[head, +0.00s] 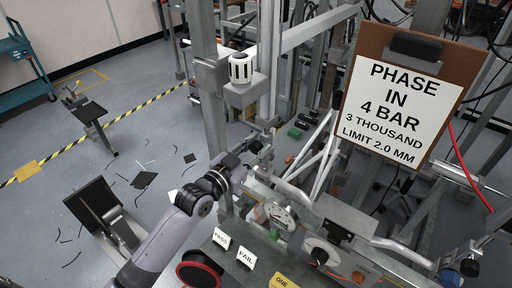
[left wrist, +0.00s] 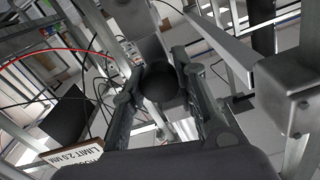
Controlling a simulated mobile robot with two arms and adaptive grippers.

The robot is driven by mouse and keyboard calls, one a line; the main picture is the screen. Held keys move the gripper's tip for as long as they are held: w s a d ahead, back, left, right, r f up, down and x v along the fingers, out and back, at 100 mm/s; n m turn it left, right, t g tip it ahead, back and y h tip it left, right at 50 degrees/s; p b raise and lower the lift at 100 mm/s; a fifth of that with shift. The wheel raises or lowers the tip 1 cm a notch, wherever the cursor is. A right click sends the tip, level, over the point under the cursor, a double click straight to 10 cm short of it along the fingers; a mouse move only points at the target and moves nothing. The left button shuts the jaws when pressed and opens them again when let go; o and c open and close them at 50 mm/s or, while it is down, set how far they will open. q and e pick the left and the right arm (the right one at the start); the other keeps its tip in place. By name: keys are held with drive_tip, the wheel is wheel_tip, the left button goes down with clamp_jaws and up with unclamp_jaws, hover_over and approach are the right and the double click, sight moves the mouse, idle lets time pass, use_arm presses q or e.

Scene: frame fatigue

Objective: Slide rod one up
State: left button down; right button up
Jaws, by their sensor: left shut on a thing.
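My left arm comes in from the lower left in the head view, and its gripper (head: 256,148) is at the upright grey frame, left of the dial gauge (head: 279,216). In the left wrist view the left gripper (left wrist: 160,82) has its two fingers on either side of a round black knob (left wrist: 159,84), and it is shut on it. A grey metal piece (left wrist: 143,30) shows just beyond the knob. In the head view the knob is hidden by the gripper, and I cannot tell which bar is rod one. My right gripper is not in view.
A clipboard sign (head: 399,97) hangs at the right. A white slotted cylinder (head: 241,68) sits on the frame above my gripper. PASS (head: 221,238) and FAIL (head: 246,258) cards and a yellow ONE card (head: 284,282) stand at the front. The floor at left has scattered dark strips.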

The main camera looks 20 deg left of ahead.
use_arm(q)
drive_tip(key=shift+r, duration=0.4)
drive_tip(key=c, duration=1.6)
unclamp_jaws()
drive_tip(key=o, duration=0.4)
drive_tip(key=shift+f, duration=0.15)
drive_tip(key=shift+c, duration=0.2)
drive_tip(key=shift+f, duration=0.1)
drive_tip(key=v, duration=1.2)
